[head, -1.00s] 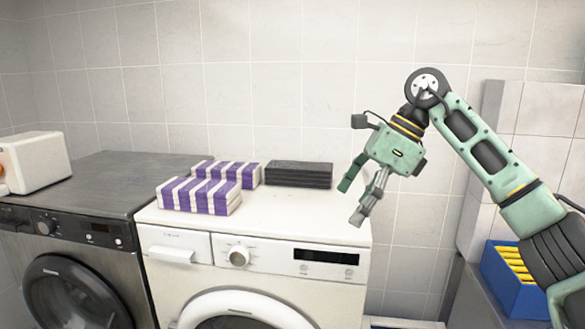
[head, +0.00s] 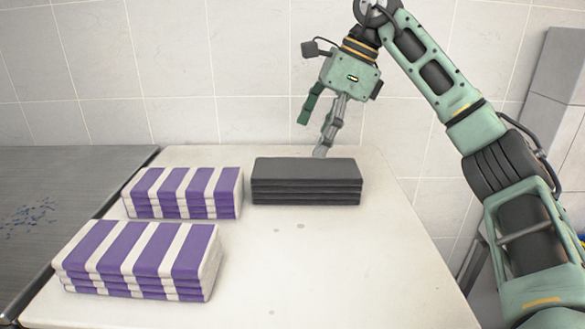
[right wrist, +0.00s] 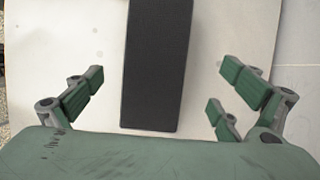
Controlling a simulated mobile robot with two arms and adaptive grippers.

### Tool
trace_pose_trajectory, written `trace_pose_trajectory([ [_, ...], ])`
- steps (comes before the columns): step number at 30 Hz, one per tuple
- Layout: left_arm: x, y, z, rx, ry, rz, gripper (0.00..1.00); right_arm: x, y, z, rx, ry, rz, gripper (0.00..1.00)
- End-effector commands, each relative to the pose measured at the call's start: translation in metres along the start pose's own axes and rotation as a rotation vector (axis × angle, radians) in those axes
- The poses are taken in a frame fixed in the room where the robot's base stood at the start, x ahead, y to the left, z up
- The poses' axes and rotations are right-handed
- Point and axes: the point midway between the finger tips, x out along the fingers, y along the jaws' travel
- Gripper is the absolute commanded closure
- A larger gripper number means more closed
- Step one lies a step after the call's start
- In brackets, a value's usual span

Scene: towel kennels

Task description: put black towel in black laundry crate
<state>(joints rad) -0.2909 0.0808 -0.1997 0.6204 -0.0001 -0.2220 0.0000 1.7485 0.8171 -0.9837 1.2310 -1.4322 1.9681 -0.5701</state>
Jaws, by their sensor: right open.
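The black towel (head: 306,184) is a folded dark stack on top of the white washing machine (head: 300,265), towards the back. My right gripper (head: 311,137) is just above and behind the towel in the head view, fingers pointing down, open and empty. In the right wrist view the black towel (right wrist: 157,65) lies between the spread fingers of my right gripper (right wrist: 160,88), with a gap on both sides. My left gripper is not in view. No black laundry crate is in view.
Two purple-and-white striped towel stacks (head: 184,192) (head: 140,258) sit left of the black towel. A dark grey machine top (head: 40,210) adjoins on the left, and a tiled wall (head: 230,70) stands behind. The white top is clear in front and to the right.

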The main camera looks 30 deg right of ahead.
Motion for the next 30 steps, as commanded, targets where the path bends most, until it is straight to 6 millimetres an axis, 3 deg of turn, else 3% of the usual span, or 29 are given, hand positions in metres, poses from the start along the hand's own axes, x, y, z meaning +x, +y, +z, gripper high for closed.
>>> trace_pose_trajectory([
  [7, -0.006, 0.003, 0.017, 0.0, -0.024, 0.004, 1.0, 0.027, 0.0, -0.002, 0.001, 0.003, 0.003, 0.04],
  [18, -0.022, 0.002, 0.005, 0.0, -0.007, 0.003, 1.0, 0.073, 0.001, -0.007, 0.001, 0.002, 0.002, 0.04],
  [26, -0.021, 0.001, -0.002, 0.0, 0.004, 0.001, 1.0, 0.076, 0.001, -0.007, 0.001, 0.0, 0.0, 0.04],
  [30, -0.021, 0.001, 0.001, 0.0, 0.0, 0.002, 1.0, 0.076, 0.001, -0.007, 0.001, 0.0, 0.0, 0.16],
])
